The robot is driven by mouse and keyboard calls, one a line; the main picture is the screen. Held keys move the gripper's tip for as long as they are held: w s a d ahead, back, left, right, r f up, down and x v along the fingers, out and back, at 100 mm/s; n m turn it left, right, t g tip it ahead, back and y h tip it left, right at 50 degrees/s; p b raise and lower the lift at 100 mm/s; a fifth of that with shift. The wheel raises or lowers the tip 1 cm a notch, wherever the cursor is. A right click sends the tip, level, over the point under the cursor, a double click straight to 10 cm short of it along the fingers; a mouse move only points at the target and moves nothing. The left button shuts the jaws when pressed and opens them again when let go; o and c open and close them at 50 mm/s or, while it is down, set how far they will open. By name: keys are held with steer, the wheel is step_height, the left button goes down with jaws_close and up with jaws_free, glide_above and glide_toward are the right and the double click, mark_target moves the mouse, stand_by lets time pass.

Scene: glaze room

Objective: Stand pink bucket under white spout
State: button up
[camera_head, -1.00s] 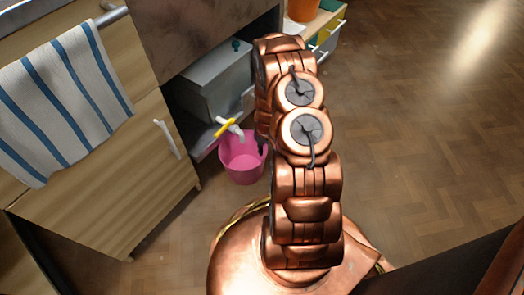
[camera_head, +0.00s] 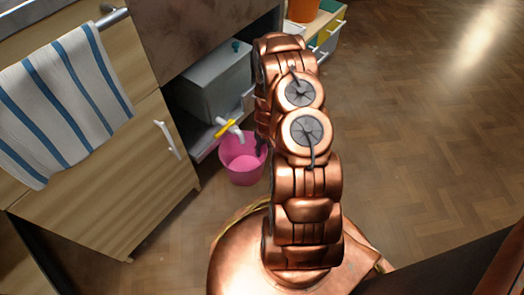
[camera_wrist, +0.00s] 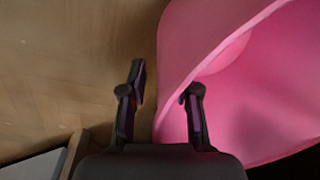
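The pink bucket (camera_head: 243,175) stands upright on the floor beside the open cabinet bay in the head view. The white spout (camera_head: 236,130), with a yellow lever, sticks out from the bay and its end overlaps the bucket's back rim in this view. My gripper shows in the head view as a dark piece at the bucket's right rim, partly hidden by my arm. In the wrist view my gripper (camera_wrist: 165,88) is open, with one finger outside the pink bucket (camera_wrist: 235,50) and one over its inside. The bucket wall lies between the fingers, with a gap visible.
A grey box (camera_head: 213,82) sits in the bay behind the spout. A wooden cabinet with a white handle (camera_head: 167,140) and a striped towel (camera_head: 62,105) stands at left. An orange pot (camera_head: 303,9) is on a drawer unit behind. Floor at right is clear.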

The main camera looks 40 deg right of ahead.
steer(key=r+p, duration=0.1)
steer(key=r, duration=0.3)
steer(key=r+p, duration=0.1)
steer(key=r, duration=0.3)
steer(key=d+r+p, duration=0.1)
steer(key=r, duration=0.3)
steer(key=shift+r+p, duration=0.1)
steer(key=shift+p, duration=0.3)
steer(key=s+a+r+n+g, duration=0.1)
steer(key=s+a+r, duration=0.2)
steer(key=a+r, duration=0.7)
steer(key=s+a+r+g, duration=0.1)
steer(key=s+a+r, duration=0.2)
steer(key=a+r, duration=0.75)
steer(key=s+a+r+g, duration=0.1)
steer(key=s+a+r, duration=0.1)
steer(key=s+r, duration=0.6)
steer(key=s+a+r+n+g+h, duration=0.1)
steer(key=s+a+r, duration=0.2)
steer(key=s+r, duration=0.6)
steer(key=s, duration=0.5)
steer(key=shift+s+a, duration=0.35)
steer(key=shift+s, duration=0.05)
